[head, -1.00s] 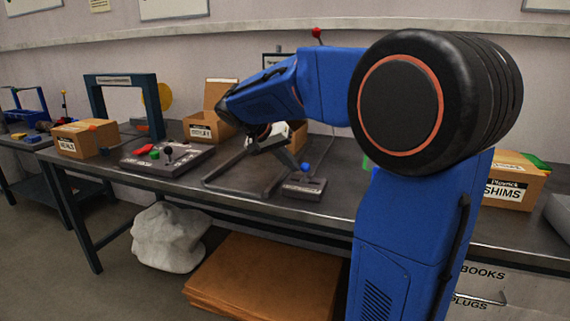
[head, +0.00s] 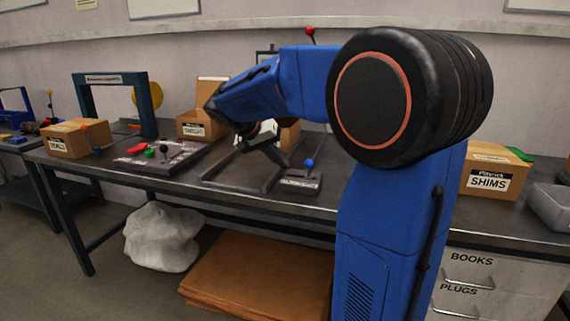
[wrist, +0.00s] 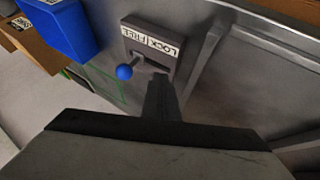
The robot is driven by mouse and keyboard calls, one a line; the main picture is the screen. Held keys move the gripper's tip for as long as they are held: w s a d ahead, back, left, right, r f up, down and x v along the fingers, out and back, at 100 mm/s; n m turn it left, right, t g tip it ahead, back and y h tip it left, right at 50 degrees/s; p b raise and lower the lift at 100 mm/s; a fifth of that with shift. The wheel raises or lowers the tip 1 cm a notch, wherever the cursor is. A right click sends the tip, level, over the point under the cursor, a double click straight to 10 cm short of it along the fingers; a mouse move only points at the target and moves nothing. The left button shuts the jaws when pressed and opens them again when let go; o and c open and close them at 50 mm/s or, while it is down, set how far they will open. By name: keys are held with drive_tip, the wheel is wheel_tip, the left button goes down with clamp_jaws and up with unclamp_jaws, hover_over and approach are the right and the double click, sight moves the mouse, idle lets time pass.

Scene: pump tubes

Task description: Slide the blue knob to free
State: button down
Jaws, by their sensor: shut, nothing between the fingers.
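The blue knob (head: 309,163) stands on a stalk above a small grey block (head: 300,184) near the bench's front edge, right of the block's middle in the head view. In the wrist view the knob (wrist: 124,72) leans out from the block (wrist: 165,65). The LOCK / FREE label (wrist: 151,40) is upside down there; the stalk is on the FREE side. My gripper (wrist: 160,85) is shut and empty. Its tips are beside the knob on the LOCK side, with a gap in the picture. In the head view my gripper (head: 284,162) is just left of the knob.
A dark frame (head: 235,183) lies left of the block. A panel with red, green and black knobs (head: 158,160) is farther left. Boxes stand behind and at the SHIMS end (head: 487,183). A blue object (wrist: 62,30) shows at the wrist view's upper left.

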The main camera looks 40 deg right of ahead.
drive_tip(key=v, duration=0.9)
drive_tip(key=shift+r, duration=0.15)
drive_tip(key=shift+s+d, duration=0.1)
drive_tip(key=shift+d, duration=0.05)
drive_tip(key=s+a+f+n+t+y, duration=0.2)
drive_tip(key=s+a+f+n+y, duration=0.2)
drive_tip(key=s+f, duration=0.6)
drive_tip(key=s+a+f+n+t+y, duration=0.3)
drive_tip(key=s+a+f, duration=0.5)
drive_tip(key=s, duration=0.9)
drive_tip(key=f+n+y, duration=0.1)
drive_tip(key=f+n, duration=0.1)
drive_tip(key=shift+s+n, duration=0.3)
